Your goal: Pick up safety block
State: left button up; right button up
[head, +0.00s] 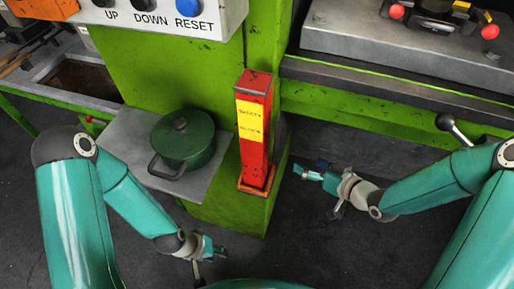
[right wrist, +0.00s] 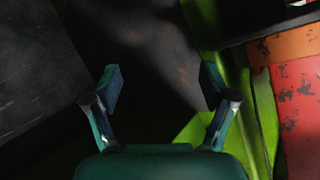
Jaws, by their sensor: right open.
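The safety block (head: 254,150) is a tall red post with a yellow label. It stands upright on a small orange-rimmed ledge at the front of the green press. In the right wrist view its worn red side (right wrist: 299,105) shows at the right edge. My right gripper (head: 309,170) is to the right of the block's lower part, apart from it. In the right wrist view my right gripper (right wrist: 160,88) is open with nothing between its fingers. My left gripper (head: 209,262) hangs low, below and left of the block; its finger state is too small to tell.
A green lidded pot (head: 182,141) stands on a grey shelf (head: 130,150) left of the block. A control panel (head: 165,15) with UP, DOWN and RESET buttons is above. The press bed (head: 400,62) and a black-knobbed lever (head: 447,121) are at the right.

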notch_tip(320, 180, up, 9)
jog(key=s+n+y+b, duration=0.1)
jog(key=n+y+b, duration=0.1)
jog(key=n+y, duration=0.3)
jog(key=n+g+y+b, duration=0.2)
jog(key=n+g+y, duration=0.25)
jog(key=n, duration=0.25)
send_near(267, 149)
jog(key=shift+h, duration=0.25)
jog(key=p+x, duration=0.1)
jog(key=x, duration=0.6)
jog(key=shift+s+a, duration=0.15)
jog(key=shift+a, duration=0.1)
jog(key=x, duration=0.4)
jog(key=shift+a+r+p, duration=0.15)
jog(key=shift+r+p, duration=0.05)
jog(key=shift+p, duration=0.2)
jog(key=shift+w+a, duration=0.25)
jog(key=shift+a, duration=0.25)
grip_shut()
pick_arm(q)
notch_tip(267, 149, down, 3)
jog(key=shift+f, duration=0.1)
pick_arm(e)
jog(key=shift+r, duration=0.1)
